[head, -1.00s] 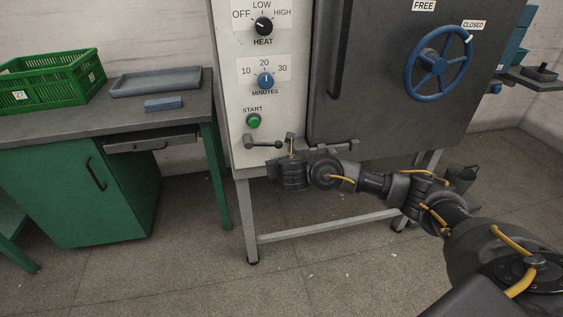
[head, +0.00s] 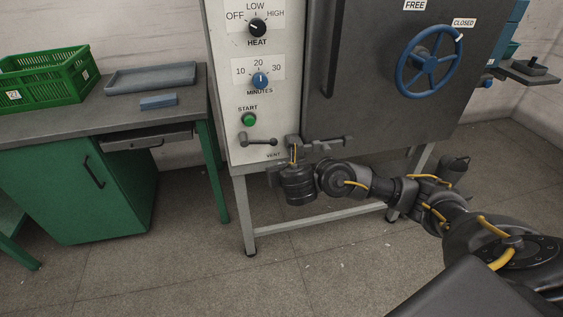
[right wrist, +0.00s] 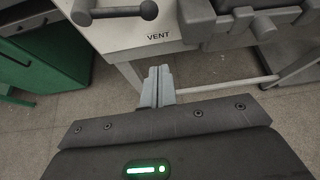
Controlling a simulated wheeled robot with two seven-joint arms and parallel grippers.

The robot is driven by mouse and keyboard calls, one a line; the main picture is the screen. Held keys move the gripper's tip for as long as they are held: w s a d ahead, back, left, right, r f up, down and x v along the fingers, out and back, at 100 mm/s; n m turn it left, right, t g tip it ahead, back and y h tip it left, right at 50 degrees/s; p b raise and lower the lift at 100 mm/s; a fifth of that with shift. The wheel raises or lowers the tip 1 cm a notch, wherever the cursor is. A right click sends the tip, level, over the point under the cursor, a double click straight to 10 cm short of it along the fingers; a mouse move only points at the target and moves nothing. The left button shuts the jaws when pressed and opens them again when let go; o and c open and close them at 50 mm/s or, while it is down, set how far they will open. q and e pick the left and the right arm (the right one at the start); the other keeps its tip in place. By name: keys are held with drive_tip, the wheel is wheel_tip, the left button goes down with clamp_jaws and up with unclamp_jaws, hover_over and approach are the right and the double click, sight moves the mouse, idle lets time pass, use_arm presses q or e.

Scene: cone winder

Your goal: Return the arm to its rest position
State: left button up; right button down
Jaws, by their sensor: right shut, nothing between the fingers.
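My right arm reaches in from the right in the head view, its wrist (head: 298,186) below the front of the grey machine (head: 237,70). My right gripper (right wrist: 159,74) shows in the right wrist view, its two pale fingers together and empty. They are apart from the machine and lie below the VENT label in the picture. In the head view my wrist hides the fingers. The vent lever (head: 259,141) sits left of the wrist; it also shows at the top of the right wrist view (right wrist: 113,12). My left gripper is out of view.
The machine door (head: 375,80) has a blue handwheel (head: 430,62); a dark latch (head: 330,143) sits near my wrist. A green workbench (head: 110,118) with a green crate (head: 45,80), grey tray (head: 150,79) and blue block (head: 158,101) stands left. The floor in front is clear.

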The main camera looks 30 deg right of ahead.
drive_tip(key=shift+s+r, duration=0.1)
drive_tip(key=shift+s, duration=0.15)
idle(0.4)
